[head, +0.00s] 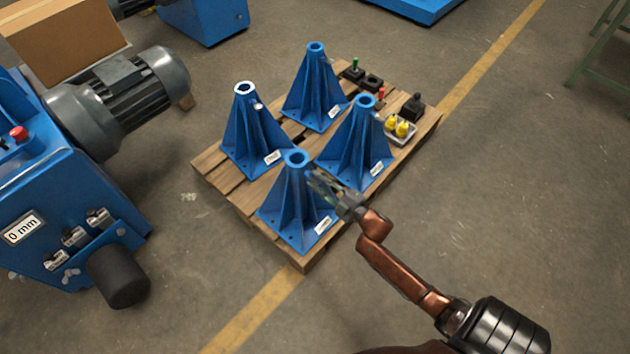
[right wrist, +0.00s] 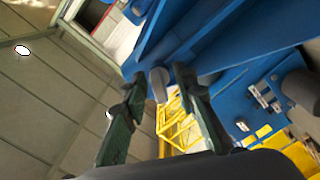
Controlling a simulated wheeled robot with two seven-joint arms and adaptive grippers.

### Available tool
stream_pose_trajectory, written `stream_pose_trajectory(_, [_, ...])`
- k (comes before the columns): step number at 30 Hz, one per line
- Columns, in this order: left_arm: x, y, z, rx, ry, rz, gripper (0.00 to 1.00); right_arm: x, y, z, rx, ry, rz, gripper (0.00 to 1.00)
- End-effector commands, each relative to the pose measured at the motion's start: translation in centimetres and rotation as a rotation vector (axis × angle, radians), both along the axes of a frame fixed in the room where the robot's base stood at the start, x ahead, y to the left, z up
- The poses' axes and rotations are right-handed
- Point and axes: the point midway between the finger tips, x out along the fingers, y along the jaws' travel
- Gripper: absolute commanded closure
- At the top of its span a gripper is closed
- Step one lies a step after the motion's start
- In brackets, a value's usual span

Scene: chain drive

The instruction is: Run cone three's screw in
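Four blue cones stand upright on a wooden pallet in the head view: a back one (head: 314,92), a left one (head: 250,130), a right one (head: 352,145) and a front one (head: 292,205). Their labels are too small to read, so I cannot tell which is cone three. My right gripper (head: 318,185) is at the upper right side of the front cone; its screw is hidden there. In the right wrist view the open fingers (right wrist: 160,90) stand either side of a grey screw head (right wrist: 158,82) against the blue cone (right wrist: 205,35), with gaps visible. My left gripper is out of view.
On the pallet (head: 213,176), a tray with yellow pieces (head: 401,130), a black block (head: 413,107) and small red-topped and green-topped items lie beyond the right cone. A blue machine (head: 50,260) with a grey motor (head: 120,95) stands at left. The floor at right is clear.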

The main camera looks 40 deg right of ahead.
Motion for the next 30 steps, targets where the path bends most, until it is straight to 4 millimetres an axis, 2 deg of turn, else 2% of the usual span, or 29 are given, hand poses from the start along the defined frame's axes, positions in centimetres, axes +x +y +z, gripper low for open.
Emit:
stream_pose_trajectory(7, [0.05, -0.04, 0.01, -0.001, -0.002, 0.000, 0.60, 0.07, 0.02, 0.09, 0.000, -0.001, 0.001, 0.75])
stream_pose_trajectory(18, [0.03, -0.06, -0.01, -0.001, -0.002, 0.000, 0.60, 0.05, 0.02, 0.05, 0.001, 0.000, 0.000, 1.00])
stream_pose_trajectory(30, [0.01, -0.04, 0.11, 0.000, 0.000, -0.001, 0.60, 0.03, 0.04, 0.05, 0.009, 0.001, 0.000, 1.00])
